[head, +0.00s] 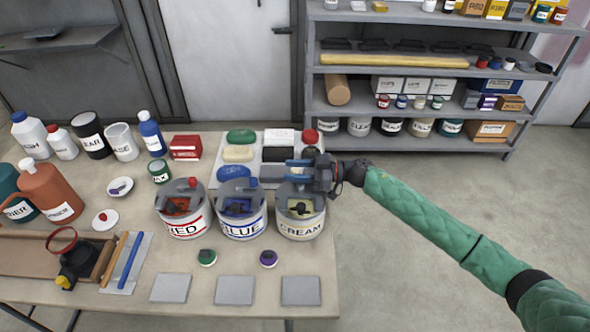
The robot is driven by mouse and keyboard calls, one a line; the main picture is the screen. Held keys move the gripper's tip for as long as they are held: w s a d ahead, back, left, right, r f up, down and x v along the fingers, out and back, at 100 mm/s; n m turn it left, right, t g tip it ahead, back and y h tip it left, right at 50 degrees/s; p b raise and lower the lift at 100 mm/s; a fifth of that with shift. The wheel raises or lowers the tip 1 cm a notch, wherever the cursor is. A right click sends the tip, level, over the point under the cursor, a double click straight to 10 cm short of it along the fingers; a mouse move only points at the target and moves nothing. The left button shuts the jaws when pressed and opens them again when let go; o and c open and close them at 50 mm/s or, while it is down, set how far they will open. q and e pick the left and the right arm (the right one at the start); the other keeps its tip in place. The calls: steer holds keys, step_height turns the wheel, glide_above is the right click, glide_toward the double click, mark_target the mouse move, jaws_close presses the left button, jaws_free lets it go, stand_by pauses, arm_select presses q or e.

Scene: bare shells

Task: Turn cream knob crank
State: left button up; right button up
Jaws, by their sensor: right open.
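The cream can (300,226), a pale round tub labelled CREAM, stands upright at the right end of a row of three cans. Its grey top has an opening with a dark and yellowish inside. My right gripper (292,170) is over the back of this can's top, with its two blue fingers pointing left. The fingers are apart, and I see nothing held between them. The gripper covers part of the can's top, and I cannot make out the cream crank's knob for certain. My left gripper is not in view.
The red can (186,222) and blue can (243,224) stand close to the left. Colored blocks on a white tray (218,172) lie just behind. Small green and purple pots and grey square pads (301,291) lie in front. The table's right edge is close to the cream can.

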steer(key=shift+c, duration=0.4)
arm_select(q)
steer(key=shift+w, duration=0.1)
arm_select(e)
jaws_close()
steer(key=shift+a+g, duration=0.1)
steer(key=shift+g, duration=0.2)
steer(key=shift+n+g, duration=0.4)
steer(key=shift+n, duration=0.1)
steer(key=shift+a+g, duration=0.15)
steer(key=shift+g, duration=0.25)
steer(key=shift+s+a+n+g+b, duration=0.15)
steer(key=shift+n+g+b, duration=0.3)
steer(key=shift+n+g, duration=0.3)
steer(key=shift+s+g, duration=0.1)
steer(key=shift+g, duration=0.25)
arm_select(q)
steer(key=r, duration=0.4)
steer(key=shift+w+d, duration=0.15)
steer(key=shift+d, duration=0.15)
